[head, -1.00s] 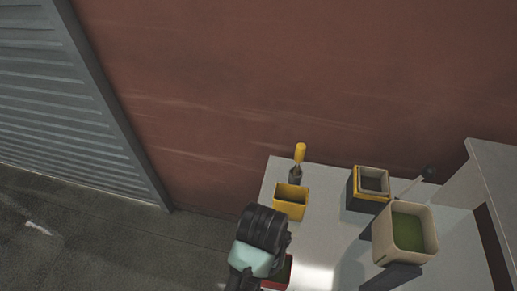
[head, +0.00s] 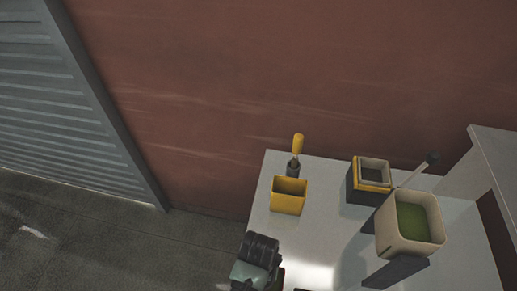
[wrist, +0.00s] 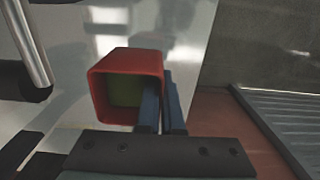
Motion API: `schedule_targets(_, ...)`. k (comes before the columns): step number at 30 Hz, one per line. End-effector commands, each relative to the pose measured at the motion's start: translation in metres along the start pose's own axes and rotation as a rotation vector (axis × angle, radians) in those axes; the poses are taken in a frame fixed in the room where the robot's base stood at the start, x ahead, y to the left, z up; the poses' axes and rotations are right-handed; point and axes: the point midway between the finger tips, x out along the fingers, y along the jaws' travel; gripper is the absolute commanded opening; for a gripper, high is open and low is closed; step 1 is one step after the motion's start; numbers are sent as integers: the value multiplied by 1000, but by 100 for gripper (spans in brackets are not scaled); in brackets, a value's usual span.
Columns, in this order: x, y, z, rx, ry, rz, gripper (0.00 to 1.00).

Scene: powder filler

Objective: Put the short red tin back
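The red tin (wrist: 99,100) is open-topped and square, with green in it, in the wrist view. My gripper (wrist: 161,100) has its two fingers close together at the tin's right wall, one on the inner side and one on the outer side, so it looks shut on that wall. In the head view my gripper is at the bottom edge, and only a sliver of red shows beside it; the rest of the tin is hidden or out of frame. Whether the tin touches the table cannot be told.
On the grey table (head: 320,215) stand a yellow tin (head: 288,203), a yellow-handled tool (head: 298,145), a yellow-and-grey square container (head: 371,185) and a beige bin of green powder (head: 388,230) on a dark stand. A raised shelf (head: 505,150) is at right. The table's middle is clear.

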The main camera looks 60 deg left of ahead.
Motion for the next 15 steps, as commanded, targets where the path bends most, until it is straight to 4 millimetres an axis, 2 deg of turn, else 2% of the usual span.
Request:
schedule_targets(3, 18, 0, 0, 0, -4, -1, 0)
schedule_targets(6, 27, 0, 0, 0, -2, 0, 0)
schedule_targets(15, 29, 0, 0, 0, 0, 0, 0)
